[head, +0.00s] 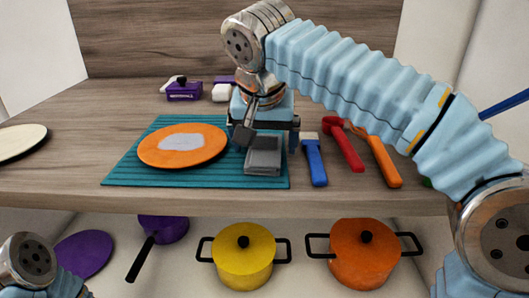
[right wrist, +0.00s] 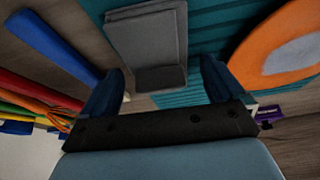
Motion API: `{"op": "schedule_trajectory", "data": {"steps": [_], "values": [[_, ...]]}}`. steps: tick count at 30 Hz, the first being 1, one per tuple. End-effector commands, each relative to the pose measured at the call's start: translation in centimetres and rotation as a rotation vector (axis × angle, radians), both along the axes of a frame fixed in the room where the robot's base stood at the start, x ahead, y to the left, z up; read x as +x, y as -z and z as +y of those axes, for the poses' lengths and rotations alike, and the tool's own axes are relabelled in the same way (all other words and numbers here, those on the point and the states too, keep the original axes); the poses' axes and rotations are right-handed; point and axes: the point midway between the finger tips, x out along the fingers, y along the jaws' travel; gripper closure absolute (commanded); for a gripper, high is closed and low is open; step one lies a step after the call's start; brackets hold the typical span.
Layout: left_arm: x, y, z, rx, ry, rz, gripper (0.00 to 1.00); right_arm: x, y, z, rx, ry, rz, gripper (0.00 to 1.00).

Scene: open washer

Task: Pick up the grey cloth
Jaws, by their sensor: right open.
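The grey cloth (head: 263,157) is a folded, dark grey block lying on the right front part of the teal ribbed mat (head: 130,180). In the right wrist view the cloth (right wrist: 148,42) shows at the top centre, with a thinner layered part and a smaller folded end nearer the gripper. My right gripper (head: 269,138) is over the mat just behind the cloth. Its two fingers (right wrist: 162,78) are spread apart, with the cloth's near end between and beyond them. No grip on the cloth shows. Of my left arm only a link shows at bottom left; its gripper is out of view.
An orange plate (head: 155,155) with a light grey patch lies left of the cloth. Blue (head: 315,165), red (head: 345,148) and orange (head: 380,160) utensils lie to the right. A purple box (head: 184,92) stands behind. Yellow (head: 243,270) and orange (head: 362,265) pots sit below the counter.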

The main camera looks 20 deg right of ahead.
Motion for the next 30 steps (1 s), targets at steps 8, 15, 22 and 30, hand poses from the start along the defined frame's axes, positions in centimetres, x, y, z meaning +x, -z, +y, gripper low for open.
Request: {"op": "schedule_trajectory", "data": {"steps": [8,15,22,30], "values": [[0.0,0.0,0.0,0.0,0.0,0.0,0.0,0.0,0.0,0.0,0.0,0.0,0.0,0.38],[0.0,0.0,0.0,0.0,0.0,0.0,0.0,0.0,-0.1,0.0,0.0,0.0,0.0,0.7],[0.0,-0.1,0.0,0.0,0.0,0.0,0.0,0.0,-0.2,0.0,0.0,0.0,0.0,0.7],[0.0,-1.0,0.0,-0.001,0.001,0.0,0.0,0.1,-1.2,-0.7,0.0,0.001,0.0,0.7]]}}
